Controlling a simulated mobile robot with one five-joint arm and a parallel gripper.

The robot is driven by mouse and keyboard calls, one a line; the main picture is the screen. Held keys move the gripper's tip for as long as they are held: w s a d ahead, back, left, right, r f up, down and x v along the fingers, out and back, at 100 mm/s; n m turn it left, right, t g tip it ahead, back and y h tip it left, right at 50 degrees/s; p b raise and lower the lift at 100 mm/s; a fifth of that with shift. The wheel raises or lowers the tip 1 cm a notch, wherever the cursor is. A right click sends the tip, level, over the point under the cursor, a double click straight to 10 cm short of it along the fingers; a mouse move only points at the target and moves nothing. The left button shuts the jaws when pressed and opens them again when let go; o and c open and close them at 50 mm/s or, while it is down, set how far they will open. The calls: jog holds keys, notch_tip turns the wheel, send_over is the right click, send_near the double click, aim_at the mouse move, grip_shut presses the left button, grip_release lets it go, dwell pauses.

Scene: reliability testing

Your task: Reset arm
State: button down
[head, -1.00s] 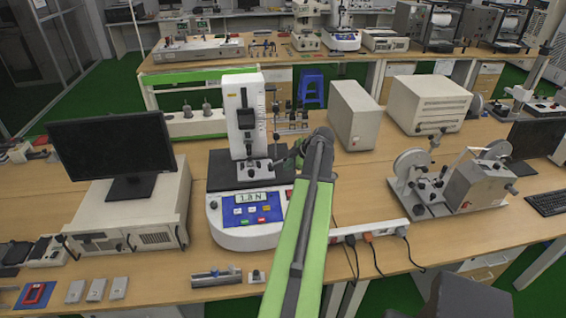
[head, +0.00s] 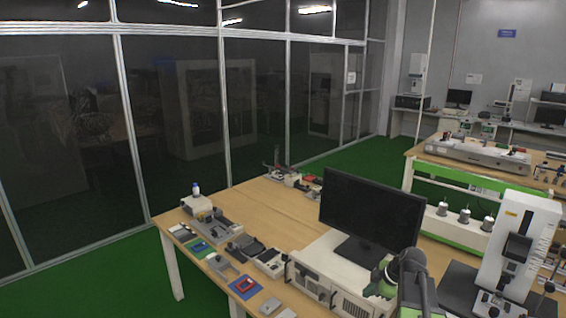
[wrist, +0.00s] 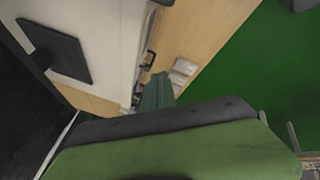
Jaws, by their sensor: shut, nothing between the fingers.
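My arm (head: 410,275) rises at the bottom right of the head view, in front of the beige computer case. My gripper shows in the wrist view (wrist: 156,92) as a dark green tip beyond a wide green and grey part of my arm. It is shut and holds nothing. In the wrist view it hangs over the wooden bench by the case; I cannot tell its exact height.
A black monitor (head: 370,215) stands on the case (head: 325,262). A white testing machine (head: 515,250) is at the right. Green floor (head: 140,290) is open at the left.

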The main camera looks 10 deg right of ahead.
jog(key=s+a+f+m+g+b, duration=0.1)
jog(key=s+a+f+g, duration=0.1)
jog(key=a, duration=1)
jog(key=s+a+f+g+b, duration=0.1)
jog(key=a+f, duration=0.2)
jog(key=a, duration=1)
jog(key=s+m+g+h, duration=0.2)
jog(key=s+m, duration=0.5)
jog(key=m, duration=0.5)
jog(key=shift+s+f+m+h, duration=0.2)
jog(key=shift+f+m+h, duration=0.15)
jog(key=shift+m+h, duration=0.05)
